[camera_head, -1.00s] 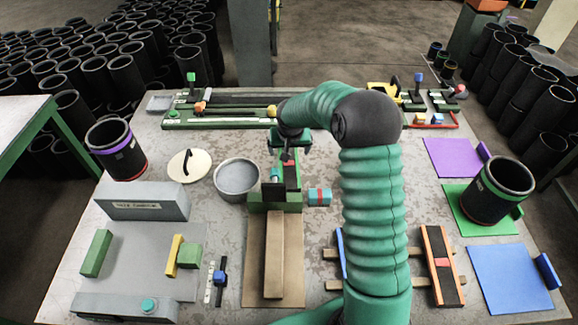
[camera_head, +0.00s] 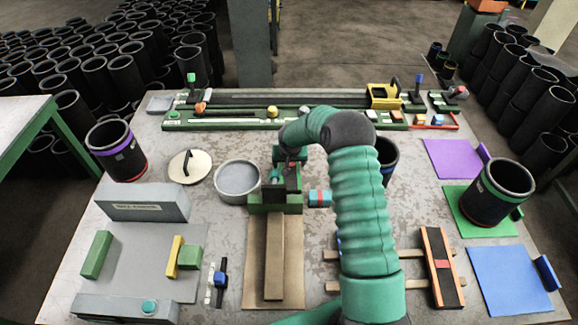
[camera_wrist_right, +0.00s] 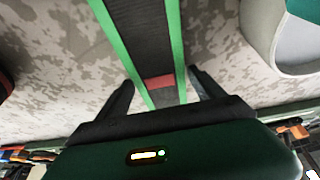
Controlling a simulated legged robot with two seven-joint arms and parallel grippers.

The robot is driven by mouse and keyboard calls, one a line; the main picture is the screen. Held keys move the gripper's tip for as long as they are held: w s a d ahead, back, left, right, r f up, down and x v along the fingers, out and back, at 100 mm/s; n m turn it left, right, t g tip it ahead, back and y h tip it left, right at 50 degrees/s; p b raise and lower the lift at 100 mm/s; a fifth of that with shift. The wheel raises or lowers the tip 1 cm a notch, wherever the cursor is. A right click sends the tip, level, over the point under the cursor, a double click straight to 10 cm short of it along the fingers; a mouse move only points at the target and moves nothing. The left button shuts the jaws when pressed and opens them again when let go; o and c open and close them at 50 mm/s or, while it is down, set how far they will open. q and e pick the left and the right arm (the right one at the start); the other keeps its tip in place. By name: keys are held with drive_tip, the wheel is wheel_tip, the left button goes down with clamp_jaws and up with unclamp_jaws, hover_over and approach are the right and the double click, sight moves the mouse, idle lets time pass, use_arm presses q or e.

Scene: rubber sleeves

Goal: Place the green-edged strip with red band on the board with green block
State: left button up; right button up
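The green-edged strip (camera_wrist_right: 150,50) is black with a red band (camera_wrist_right: 158,82) and fills the middle of the right wrist view. In the head view it is mostly hidden beneath my right gripper (camera_head: 290,166), at a green fixture (camera_head: 275,203). The right gripper's dark fingers (camera_wrist_right: 161,82) stand on either side of the strip near the red band, with small gaps showing. The green board (camera_head: 462,222) lies at the right, with a green block (camera_head: 517,214) on its right edge. A black sleeve with a green band (camera_head: 494,192) stands on it. My left gripper is not in view.
An orange-edged strip (camera_head: 442,265) lies on wooden rails to the right. Purple (camera_head: 450,157) and blue (camera_head: 508,280) boards flank the green one. A grey pan (camera_head: 238,178) and a small blue-and-red piece (camera_head: 320,198) are beside the fixture. A sleeve (camera_head: 387,160) stands behind my arm.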

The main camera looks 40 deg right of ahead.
drive_tip(key=shift+r, duration=0.1)
drive_tip(key=c, duration=1.3)
